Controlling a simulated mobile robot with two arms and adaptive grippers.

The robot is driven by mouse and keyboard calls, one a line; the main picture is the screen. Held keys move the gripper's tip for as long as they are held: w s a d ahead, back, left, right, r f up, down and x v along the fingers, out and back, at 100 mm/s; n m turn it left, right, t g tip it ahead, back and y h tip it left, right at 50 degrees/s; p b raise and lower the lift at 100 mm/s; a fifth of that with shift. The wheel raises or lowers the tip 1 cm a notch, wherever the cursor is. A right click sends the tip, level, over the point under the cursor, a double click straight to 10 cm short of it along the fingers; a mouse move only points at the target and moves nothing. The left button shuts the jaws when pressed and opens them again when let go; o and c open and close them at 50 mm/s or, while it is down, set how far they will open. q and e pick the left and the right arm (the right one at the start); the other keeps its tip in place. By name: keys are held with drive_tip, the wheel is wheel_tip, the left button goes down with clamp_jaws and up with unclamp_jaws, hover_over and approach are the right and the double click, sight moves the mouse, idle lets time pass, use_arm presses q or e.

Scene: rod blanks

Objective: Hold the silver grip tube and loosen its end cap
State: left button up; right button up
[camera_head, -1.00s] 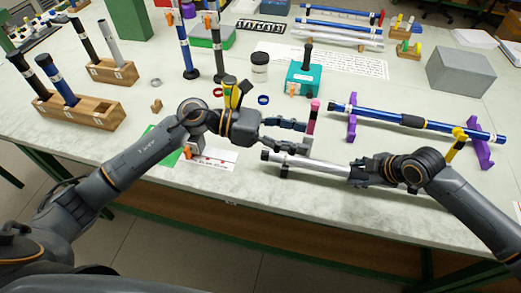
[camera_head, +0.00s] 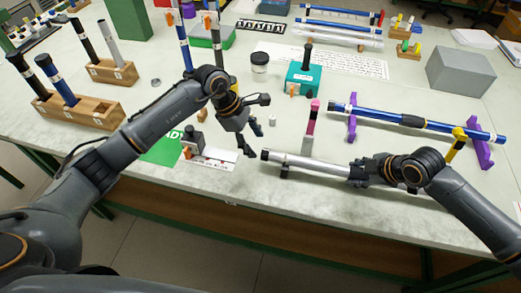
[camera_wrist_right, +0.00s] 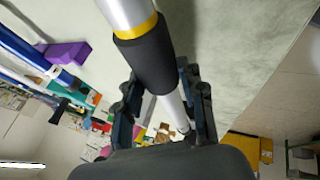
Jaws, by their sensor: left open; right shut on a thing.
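The silver grip tube (camera_head: 315,163) lies level above the front of the table, with a dark end cap (camera_head: 265,155) on its left end. My right gripper (camera_head: 357,172) is shut on the tube near its right part. In the right wrist view the tube (camera_wrist_right: 122,12) shows a yellow ring and a black sleeve (camera_wrist_right: 148,62), and it passes between the fingers of my right gripper (camera_wrist_right: 165,98). My left gripper (camera_head: 256,128) is open and empty, its fingers spread just left of and above the end cap, seemingly without touching it.
A small dark support (camera_head: 284,172) is under the tube's left part. A pink-topped stand (camera_head: 313,118) is behind it. A blue rod (camera_head: 380,115) rests on purple stands (camera_head: 484,155).

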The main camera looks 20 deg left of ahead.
sight(262, 153)
use_arm(q)
drive_tip(key=x, duration=0.5)
drive_tip(key=c, duration=1.2)
drive_tip(key=shift+o, duration=0.2)
